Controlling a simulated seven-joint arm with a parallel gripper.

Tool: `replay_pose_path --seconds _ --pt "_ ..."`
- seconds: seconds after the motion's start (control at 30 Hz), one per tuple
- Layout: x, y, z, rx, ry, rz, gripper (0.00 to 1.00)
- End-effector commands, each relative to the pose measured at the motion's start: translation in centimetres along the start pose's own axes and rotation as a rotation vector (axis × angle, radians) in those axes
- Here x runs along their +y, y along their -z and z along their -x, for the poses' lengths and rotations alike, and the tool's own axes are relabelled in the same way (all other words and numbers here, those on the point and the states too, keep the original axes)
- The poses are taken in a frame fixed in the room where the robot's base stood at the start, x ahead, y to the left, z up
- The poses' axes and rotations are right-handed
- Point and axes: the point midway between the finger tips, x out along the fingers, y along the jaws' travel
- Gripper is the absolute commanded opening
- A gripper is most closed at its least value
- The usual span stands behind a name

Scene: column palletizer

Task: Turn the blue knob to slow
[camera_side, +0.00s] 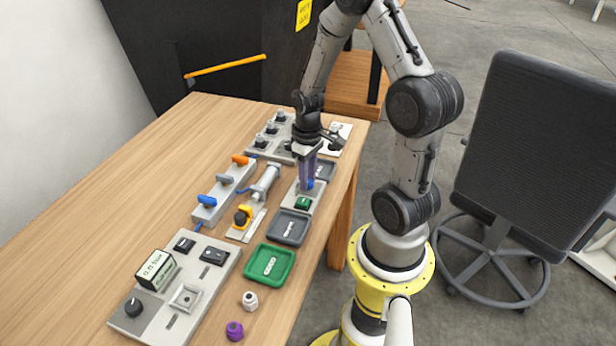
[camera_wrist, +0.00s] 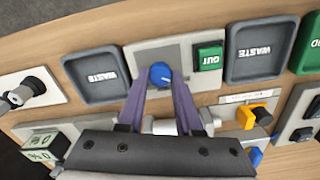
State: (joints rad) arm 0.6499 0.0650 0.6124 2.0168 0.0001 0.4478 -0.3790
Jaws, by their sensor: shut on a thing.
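The blue knob (camera_wrist: 160,73) sits on a light grey plate (camera_wrist: 146,54) beside a green button (camera_wrist: 208,58). In the side view the knob (camera_side: 309,184) is mostly hidden by my gripper's fingers. My gripper (camera_side: 306,184) points straight down over the plate. In the wrist view its two purple fingers (camera_wrist: 160,84) reach to either side of the knob and are shut on it. A small light mark shows on the knob's right part. The speed markings around the knob are too small to read, so its setting cannot be told.
Grey trays marked WASTE (camera_wrist: 257,75) (camera_wrist: 97,102) flank the plate closely. A green tray (camera_side: 268,280) lies nearer the camera. A valve with an orange-yellow knob (camera_side: 243,216), a lever block (camera_side: 224,190) and a control panel (camera_side: 212,270) stand left. Loose white (camera_side: 250,300) and purple (camera_side: 234,330) pieces lie in front.

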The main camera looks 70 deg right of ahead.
Motion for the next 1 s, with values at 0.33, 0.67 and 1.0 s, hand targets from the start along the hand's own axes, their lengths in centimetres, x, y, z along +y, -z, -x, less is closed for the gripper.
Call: replay_pose_path --seconds 0.33,0.67,1.0 --pt "0.00 0.03 0.15 0.001 0.000 0.026 0.00" --pt "0.01 0.03 0.12 0.001 -0.001 0.025 0.55" --pt "0.01 0.01 0.10 0.001 0.000 0.024 0.64"
